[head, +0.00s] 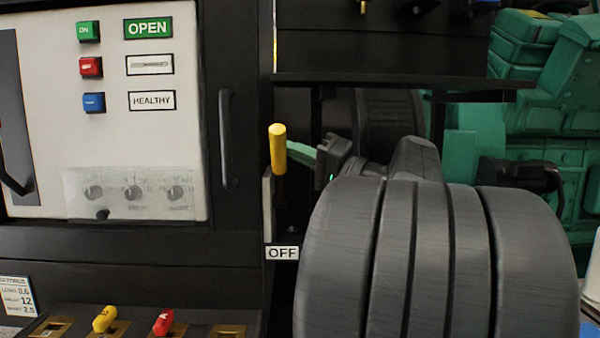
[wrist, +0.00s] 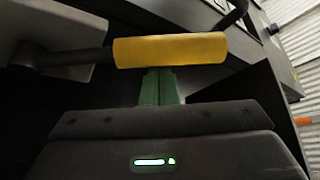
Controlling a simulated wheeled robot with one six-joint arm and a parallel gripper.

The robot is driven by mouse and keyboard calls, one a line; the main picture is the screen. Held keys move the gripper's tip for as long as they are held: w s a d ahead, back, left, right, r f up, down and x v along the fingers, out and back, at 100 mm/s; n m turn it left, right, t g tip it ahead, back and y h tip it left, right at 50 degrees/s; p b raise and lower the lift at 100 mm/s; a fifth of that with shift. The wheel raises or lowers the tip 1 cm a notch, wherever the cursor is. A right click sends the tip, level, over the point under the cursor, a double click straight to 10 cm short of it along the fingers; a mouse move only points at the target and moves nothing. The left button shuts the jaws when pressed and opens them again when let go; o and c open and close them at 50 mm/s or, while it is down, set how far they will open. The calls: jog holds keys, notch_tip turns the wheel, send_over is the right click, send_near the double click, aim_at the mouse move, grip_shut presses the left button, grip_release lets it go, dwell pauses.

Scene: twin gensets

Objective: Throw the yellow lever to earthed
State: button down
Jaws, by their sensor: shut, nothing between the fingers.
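The yellow lever (head: 278,148) is a cylindrical yellow grip on a dark stem. It stands nearly upright on the dark panel, above a white plate reading OFF (head: 282,253). In the wrist view the yellow grip (wrist: 170,50) lies across the picture, with its dark stem running left. My gripper (head: 297,153) has green fingers and comes from the right, its tips beside the grip. In the wrist view the shut fingers (wrist: 161,85) end at the edge of the grip, with nothing between them. I cannot tell whether they touch it. No earthed label is readable.
A pale panel (head: 150,150) at left carries green, red and blue buttons and signs reading OPEN and HEALTHY. A dark vertical handle (head: 227,138) stands left of the lever. Below are a small yellow lever (head: 105,318) and a red one (head: 163,321). A dark shelf (head: 400,80) overhangs my arm.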

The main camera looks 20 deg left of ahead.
jog(key=s+d+f+n+g+y+b, duration=0.1)
jog(key=s+f+n+g+b, duration=0.2)
jog(key=b, duration=0.8)
jog(key=s+d+f+n+g+y+b, duration=0.1)
jog(key=s+f+n+g+b, duration=0.2)
jog(key=f+n+b, duration=0.5)
jog(key=shift+s+f+b, duration=0.45)
jog(key=shift+f+b, duration=0.45)
jog(key=shift+b, duration=1.35)
jog(key=shift+f, duration=0.15)
